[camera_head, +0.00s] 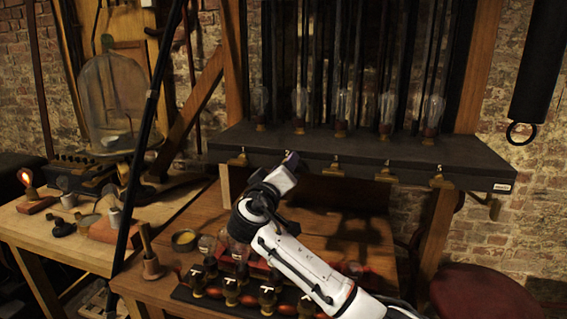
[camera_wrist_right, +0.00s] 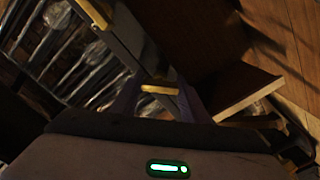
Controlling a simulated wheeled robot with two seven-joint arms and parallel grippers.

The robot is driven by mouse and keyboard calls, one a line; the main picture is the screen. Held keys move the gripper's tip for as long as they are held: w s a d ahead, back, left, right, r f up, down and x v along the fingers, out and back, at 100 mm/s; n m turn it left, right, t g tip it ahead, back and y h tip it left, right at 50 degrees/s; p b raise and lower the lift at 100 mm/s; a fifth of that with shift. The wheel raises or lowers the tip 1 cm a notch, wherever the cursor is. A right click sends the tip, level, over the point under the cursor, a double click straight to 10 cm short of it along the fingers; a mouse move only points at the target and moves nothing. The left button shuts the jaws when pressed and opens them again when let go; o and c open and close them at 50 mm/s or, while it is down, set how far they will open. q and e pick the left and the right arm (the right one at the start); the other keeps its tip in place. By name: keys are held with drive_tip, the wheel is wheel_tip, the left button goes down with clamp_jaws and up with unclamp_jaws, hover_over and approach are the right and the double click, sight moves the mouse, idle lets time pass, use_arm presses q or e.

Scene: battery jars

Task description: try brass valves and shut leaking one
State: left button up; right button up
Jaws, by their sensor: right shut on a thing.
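Several brass valves line the front edge of the dark shelf (camera_head: 400,160). One brass valve (camera_head: 238,158) is to the left of my right gripper. Others, such as the brass valve (camera_head: 335,168) and the brass valve (camera_head: 387,174), are to its right. My right gripper (camera_head: 291,158) is at the shelf edge, over the second valve from the left, and hides it in the head view. In the right wrist view a brass valve handle (camera_wrist_right: 160,89) sits between the purple fingertips, and the gripper is shut on it. My left gripper is not in view.
Glass jars (camera_head: 341,108) stand on the shelf among dark vertical rods. Below, a wooden table (camera_head: 150,285) carries a row of dark-and-brass fittings (camera_head: 268,297) and a small bowl (camera_head: 185,240). A red round stool (camera_head: 485,295) is at the lower right. A side table with a lit lamp (camera_head: 25,178) is left.

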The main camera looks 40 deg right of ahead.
drive_tip(key=n+p, duration=0.1)
drive_tip(key=n, duration=0.2)
drive_tip(key=shift+n+p, duration=0.35)
drive_tip(key=shift+n, duration=0.05)
drive_tip(key=n, duration=0.3)
drive_tip(key=shift+f, duration=0.15)
drive_tip(key=shift+n, duration=1.2)
drive_tip(key=o, duration=1.1)
drive_tip(key=shift+c, duration=0.2)
drive_tip(key=shift+a, duration=0.1)
